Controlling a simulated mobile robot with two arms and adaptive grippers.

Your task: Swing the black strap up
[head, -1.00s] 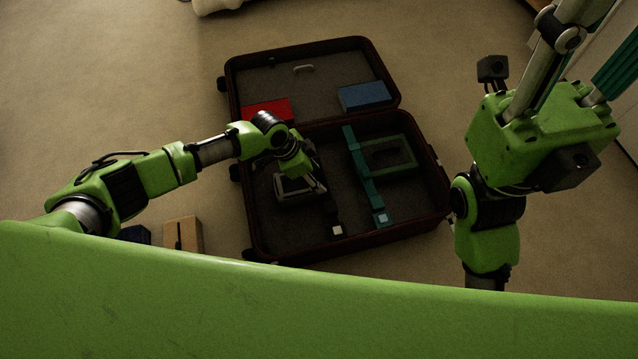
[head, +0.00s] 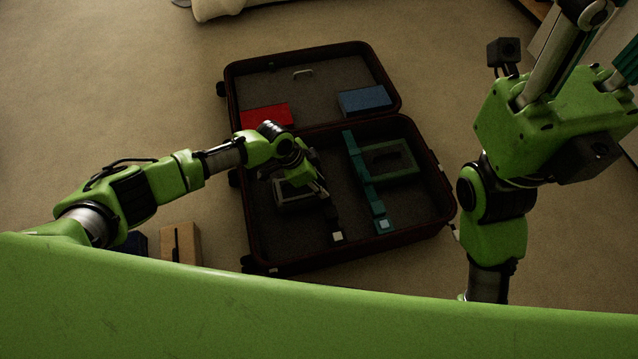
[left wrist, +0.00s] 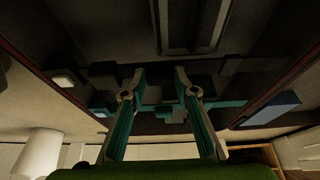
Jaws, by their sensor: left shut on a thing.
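The open suitcase (head: 350,258) lies on the floor. The black strap (head: 332,215) is in the left part of its near half, its pale tip (head: 338,236) near the front wall. My left gripper (head: 321,189) is over the strap, shut on it, and hides its upper part. The left wrist view shows the two fingers (left wrist: 160,88) spread around dark material; the contact is too dark to make out. My right gripper (head: 575,45) shows partly at the top right, fingertips out of frame, well away from the suitcase.
A teal strap (head: 362,170) runs beside a teal frame (head: 412,160) on the right. A grey frame (head: 282,196) lies left under my gripper. Red (head: 266,117) and blue (head: 364,99) boxes sit in the lid half. A tan box (head: 182,243) stands outside, front left.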

